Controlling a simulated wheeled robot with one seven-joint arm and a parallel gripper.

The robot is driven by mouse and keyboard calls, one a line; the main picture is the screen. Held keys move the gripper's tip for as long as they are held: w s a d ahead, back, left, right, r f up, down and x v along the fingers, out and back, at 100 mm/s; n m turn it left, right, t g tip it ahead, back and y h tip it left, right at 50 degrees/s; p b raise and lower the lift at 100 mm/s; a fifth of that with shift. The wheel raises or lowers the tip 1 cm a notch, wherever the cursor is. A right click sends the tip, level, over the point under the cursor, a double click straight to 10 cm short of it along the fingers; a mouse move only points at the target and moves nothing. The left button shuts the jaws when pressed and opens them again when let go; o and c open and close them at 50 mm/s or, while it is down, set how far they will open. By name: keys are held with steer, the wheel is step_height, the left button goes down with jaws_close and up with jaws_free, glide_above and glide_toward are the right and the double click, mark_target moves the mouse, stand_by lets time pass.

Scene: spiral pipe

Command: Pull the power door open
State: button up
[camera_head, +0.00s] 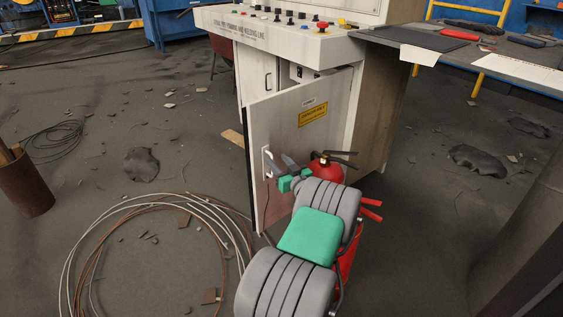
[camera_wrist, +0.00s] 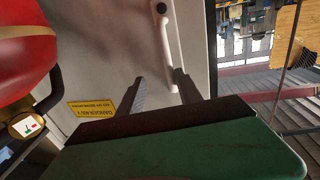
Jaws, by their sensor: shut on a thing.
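The power door (camera_head: 285,130) is a white panel with a yellow warning label on the front of the control cabinet. It stands partly open, swung out, with a gap showing above it. Its white handle (camera_head: 266,162) is near the left edge. My gripper (camera_head: 279,166) is at the handle. In the wrist view, the handle (camera_wrist: 165,45) runs down between the two dark fingers of my gripper (camera_wrist: 160,78), which is shut on its lower end. The exact contact is partly hidden. The door face (camera_wrist: 100,60) fills the left and middle of that view.
A red fire extinguisher (camera_head: 326,171) stands close by my arm, partly hidden by it; it also shows in the wrist view (camera_wrist: 25,50). Coiled cables (camera_head: 140,203) lie on the floor at left. A workbench (camera_head: 455,50) is at right. Rubble is scattered about.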

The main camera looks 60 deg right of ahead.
stand_by(0.3)
steer(key=shift+s, duration=0.1)
steer(key=p+v, duration=0.2)
steer(key=v, duration=0.5)
steer(key=shift+s+a, duration=0.2)
steer(key=shift+a, duration=0.05)
